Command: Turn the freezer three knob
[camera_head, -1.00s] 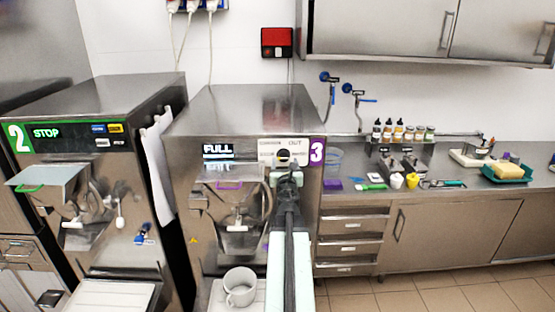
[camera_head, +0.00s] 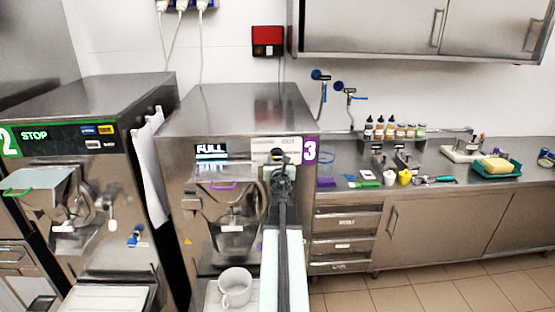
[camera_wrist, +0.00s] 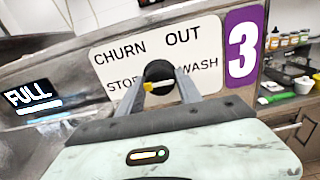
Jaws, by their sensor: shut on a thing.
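The freezer three knob (camera_wrist: 157,72) is a dark round knob with a yellow pointer mark, in the middle of a white label plate (camera_wrist: 120,55) reading CHURN, OUT, STOP and WASH. In the wrist view the yellow mark sits at the knob's lower left. My gripper (camera_wrist: 158,88) has its two grey fingers on either side of the knob, shut on it. In the head view my gripper (camera_head: 279,158) reaches the front panel of freezer three (camera_head: 235,125), and my arm hides most of the knob there. The display (camera_head: 211,150) reads FULL.
A white mug (camera_head: 235,285) stands below the freezer's spout, left of my arm. Freezer two (camera_head: 80,130), showing STOP, stands at the left. A steel counter (camera_head: 430,185) with bottles, cups and a green tray (camera_head: 497,170) runs along the right.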

